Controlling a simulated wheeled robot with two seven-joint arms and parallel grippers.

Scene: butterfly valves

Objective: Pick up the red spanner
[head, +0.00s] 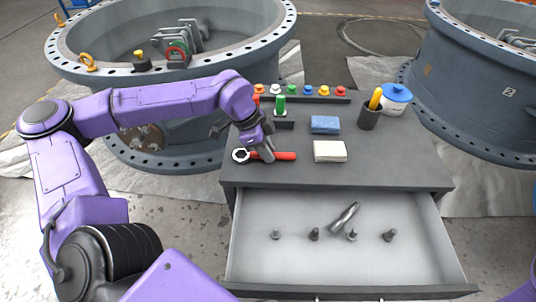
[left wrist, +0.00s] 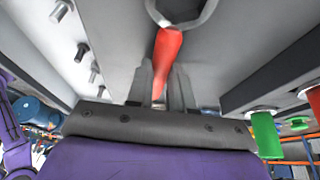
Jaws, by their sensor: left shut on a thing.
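The red spanner (head: 284,156) lies across the front left of the grey cabinet top in the head view, its silver ring end (head: 240,156) to the left. My left gripper (head: 268,155) reaches down over it, shut on its handle. In the left wrist view the red handle (left wrist: 167,50) runs between the two fingers (left wrist: 160,85), with part of the ring end at the top edge. Whether the spanner is lifted off the top cannot be told. My right gripper is not in view.
A white block (head: 330,151) and a blue block (head: 325,124) lie right of the spanner. A dark cup (head: 369,118) and a blue-white pot (head: 396,98) stand behind. Coloured knobs line the back. The open drawer (head: 290,268) holds bolts and a metal tool.

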